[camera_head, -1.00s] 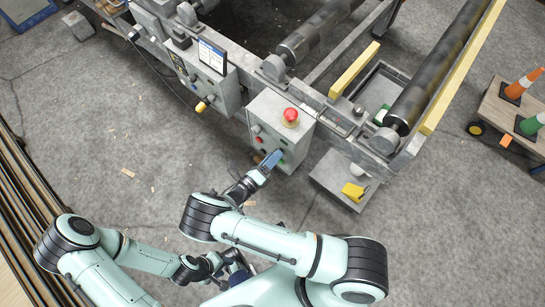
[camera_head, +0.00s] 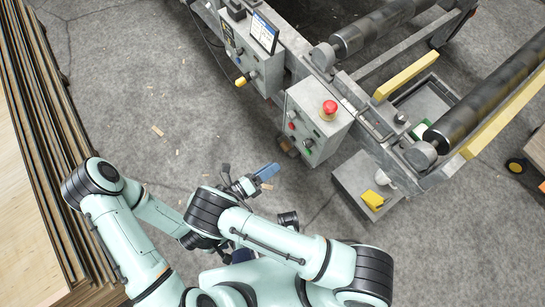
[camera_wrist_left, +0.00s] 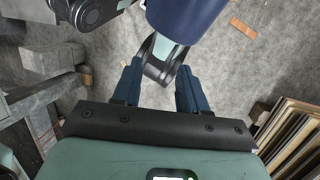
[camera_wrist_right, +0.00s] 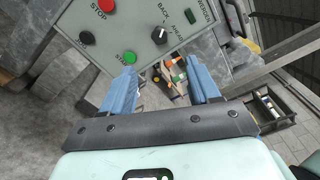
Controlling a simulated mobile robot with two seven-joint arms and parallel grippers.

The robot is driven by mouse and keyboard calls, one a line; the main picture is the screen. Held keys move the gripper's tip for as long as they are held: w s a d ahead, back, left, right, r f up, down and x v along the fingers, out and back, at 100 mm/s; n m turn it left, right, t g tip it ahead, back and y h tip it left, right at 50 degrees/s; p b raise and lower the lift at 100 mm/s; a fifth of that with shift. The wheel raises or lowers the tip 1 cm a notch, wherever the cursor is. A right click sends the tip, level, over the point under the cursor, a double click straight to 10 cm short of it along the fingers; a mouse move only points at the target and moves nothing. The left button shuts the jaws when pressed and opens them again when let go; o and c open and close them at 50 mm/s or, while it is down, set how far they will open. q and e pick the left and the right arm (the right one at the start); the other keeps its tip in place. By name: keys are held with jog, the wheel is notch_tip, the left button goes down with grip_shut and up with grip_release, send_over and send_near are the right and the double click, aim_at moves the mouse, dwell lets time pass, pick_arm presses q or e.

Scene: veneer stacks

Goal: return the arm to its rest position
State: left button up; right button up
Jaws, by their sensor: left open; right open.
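My right gripper (camera_head: 266,172) has pale blue fingers and is open with nothing between them. In the head view it hangs left of the grey control box (camera_head: 318,122), apart from it. The right wrist view shows both fingers (camera_wrist_right: 160,85) open below the box's button face (camera_wrist_right: 140,30). My left gripper (camera_head: 242,255) is folded close to my body and mostly hidden behind my right arm in the head view. Its dark blue fingers (camera_wrist_left: 158,70) are spread and empty in the left wrist view, with part of my own arm just beyond them.
The box has a red emergency button (camera_head: 329,108) on top. A second panel with a screen (camera_head: 264,33) stands behind it. A low platform with a yellow object (camera_head: 373,200) is at right. Veneer stacks (camera_head: 40,140) line the left. Open floor (camera_head: 150,90) lies between.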

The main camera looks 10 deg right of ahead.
dwell(0.4)
jog(key=s+d+f+m+g+y+p, duration=0.2)
jog(key=s+d+f+m+g+y, duration=0.2)
jog(key=s+m+g, duration=0.25)
jog(key=s+d+f+m+g+y+p, duration=0.1)
jog(key=s+d+f+m+g+y, duration=0.2)
jog(key=s+d+f+m+g, duration=0.3)
jog(key=s+a+r+m+g+y+p, duration=0.1)
jog(key=s+a+m+g+y+p, duration=0.1)
jog(key=s+a+m+y, duration=0.55)
pick_arm(q)
notch_tip(320, 180, up, 8)
jog(key=w+p, duration=0.2)
jog(key=shift+w+p, duration=0.2)
jog(key=shift+p, duration=0.15)
pick_arm(e)
jog(key=w+d+r+m+t+y, duration=0.1)
jog(key=w+r+m+t+y, duration=0.1)
jog(key=m, duration=0.7)
jog(key=w+d+r+m+t+y, duration=0.2)
jog(key=r+m+t+y, duration=0.1)
jog(key=m, duration=0.7)
jog(key=shift+w+d+m+t+y, duration=0.25)
jog(key=shift+w+m+t+y, duration=0.1)
jog(key=shift+t, duration=0.5)
pick_arm(q)
jog(key=shift+d, duration=0.1)
pick_arm(e)
jog(key=shift+s+r, duration=0.1)
